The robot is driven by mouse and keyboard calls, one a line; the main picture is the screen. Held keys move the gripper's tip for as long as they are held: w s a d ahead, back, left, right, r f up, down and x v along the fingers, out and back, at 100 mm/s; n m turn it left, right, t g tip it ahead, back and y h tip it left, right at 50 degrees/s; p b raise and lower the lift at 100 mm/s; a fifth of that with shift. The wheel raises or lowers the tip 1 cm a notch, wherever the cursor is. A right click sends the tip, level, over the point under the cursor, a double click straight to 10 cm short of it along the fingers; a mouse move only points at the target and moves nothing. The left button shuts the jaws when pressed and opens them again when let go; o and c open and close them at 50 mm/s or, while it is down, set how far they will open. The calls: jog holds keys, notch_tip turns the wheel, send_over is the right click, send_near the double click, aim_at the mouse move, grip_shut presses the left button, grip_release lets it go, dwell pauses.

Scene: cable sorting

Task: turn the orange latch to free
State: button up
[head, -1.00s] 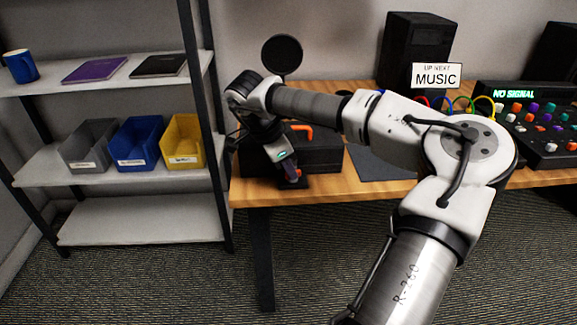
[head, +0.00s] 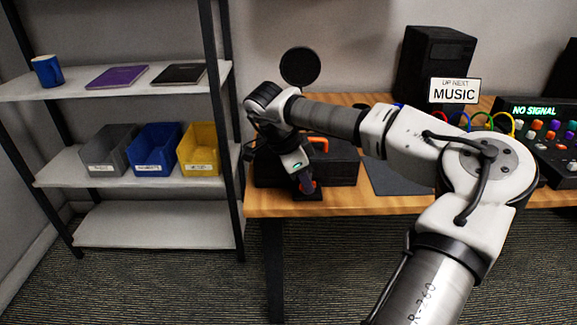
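A black case (head: 343,168) stands on the wooden table at its left end. An orange part (head: 319,144) shows on top of the case, just right of my wrist; it looks like a handle, and I cannot tell if it is the latch. My gripper (head: 308,190) points down at the front of the case, near the table's front edge. A small reddish-orange spot shows between or beside its fingers; it may be the latch, mostly hidden by the gripper. The fingers are too small and dark to tell whether they are open or shut.
A shelf unit (head: 140,182) left of the table holds a blue mug (head: 47,71), two flat books and grey, blue (head: 152,150) and yellow bins. A dark mat (head: 395,178), a speaker (head: 436,64), a MUSIC sign (head: 454,91), coloured cables and a mixer (head: 545,135) are to the right.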

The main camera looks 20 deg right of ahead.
jog(key=shift+w, duration=0.1)
jog(key=n, duration=0.1)
jog(key=n+t, duration=0.1)
jog(key=n, duration=0.1)
jog(key=shift+s+n, duration=0.2)
jog(key=shift+n, duration=0.1)
jog(key=n+t+y, duration=0.1)
jog(key=n, duration=0.2)
jog(key=shift+s+t+p, duration=0.15)
jog(key=shift+t+p, duration=0.15)
jog(key=s+a+r+n+p, duration=0.1)
jog(key=s+a+r, duration=0.1)
jog(key=r, duration=0.5)
jog(key=s+a+r, duration=0.1)
jog(key=a+r, duration=0.2)
jog(key=r, duration=0.3)
jog(key=w+a+r+n+t+y+p, duration=0.1)
jog(key=a+r+t+y, duration=0.1)
jog(key=a, duration=0.7)
jog(key=w+a+r+n+t+y, duration=0.1)
jog(key=w+a+r+y, duration=0.1)
jog(key=a+r+y, duration=0.3)
jog(key=a, duration=0.4)
jog(key=shift+w+r+t+p, duration=0.2)
jog(key=shift+r+t+p, duration=0.2)
jog(key=shift+a, duration=0.1)
